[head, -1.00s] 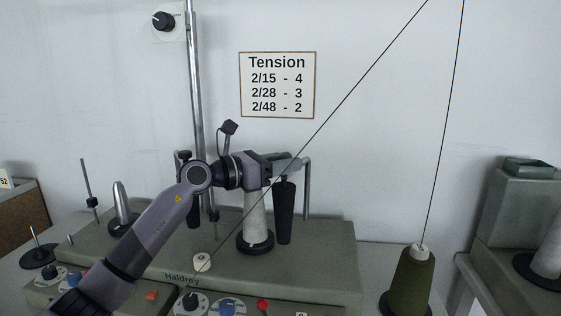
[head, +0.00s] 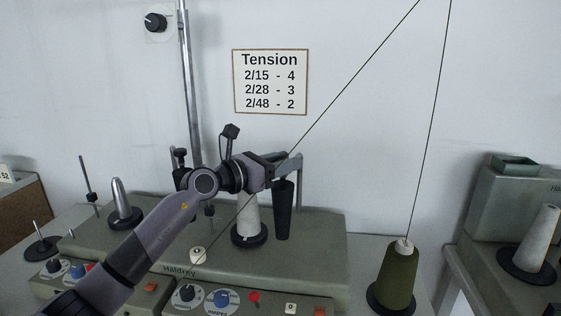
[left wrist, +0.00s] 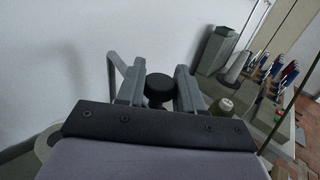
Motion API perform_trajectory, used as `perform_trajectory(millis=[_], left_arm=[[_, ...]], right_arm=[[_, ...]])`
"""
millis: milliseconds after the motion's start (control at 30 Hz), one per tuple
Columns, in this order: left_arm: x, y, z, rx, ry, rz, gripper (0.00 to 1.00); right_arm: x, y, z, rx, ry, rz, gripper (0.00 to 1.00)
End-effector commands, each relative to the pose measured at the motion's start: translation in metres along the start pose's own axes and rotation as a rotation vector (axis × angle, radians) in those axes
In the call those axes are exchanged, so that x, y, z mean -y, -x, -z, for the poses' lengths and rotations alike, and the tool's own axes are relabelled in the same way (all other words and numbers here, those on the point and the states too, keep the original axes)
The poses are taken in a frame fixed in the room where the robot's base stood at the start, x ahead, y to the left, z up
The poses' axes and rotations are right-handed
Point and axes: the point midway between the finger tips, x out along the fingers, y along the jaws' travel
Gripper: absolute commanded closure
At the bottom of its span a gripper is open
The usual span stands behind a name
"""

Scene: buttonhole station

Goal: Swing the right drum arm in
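The right drum arm (head: 283,210) is a black tapered cylinder hanging upright from a grey bracket behind the machine top, right of the white thread cone (head: 247,215). My left gripper (head: 284,167) reaches it from the left at its upper end. In the left wrist view the black round top (left wrist: 158,88) fills the gap between the two grey fingers of my left gripper (left wrist: 159,80), one on each side. My right gripper is not in view.
The machine (head: 320,235) carries knobs and buttons in front. An olive thread cone (head: 399,275) stands at the right, its thread running up. Another thread crosses diagonally near my left gripper. A tension sign (head: 270,82) hangs on the wall behind.

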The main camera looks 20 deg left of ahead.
Motion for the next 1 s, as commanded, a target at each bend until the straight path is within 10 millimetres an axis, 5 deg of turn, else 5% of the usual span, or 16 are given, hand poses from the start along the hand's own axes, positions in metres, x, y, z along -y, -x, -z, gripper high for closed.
perform_trajectory(millis=[467, 1000], left_arm=[[0.0, 0.004, -0.002, 0.006, -0.002, 0.0, 0.44], [-0.001, 0.068, -0.003, 0.01, -0.004, -0.002, 0.44]], right_arm=[[0.0, 0.0, -0.001, 0.001, -0.001, 0.0, 0.0], [0.0, -0.007, -0.011, 0.001, 0.0, 0.001, 0.0]])
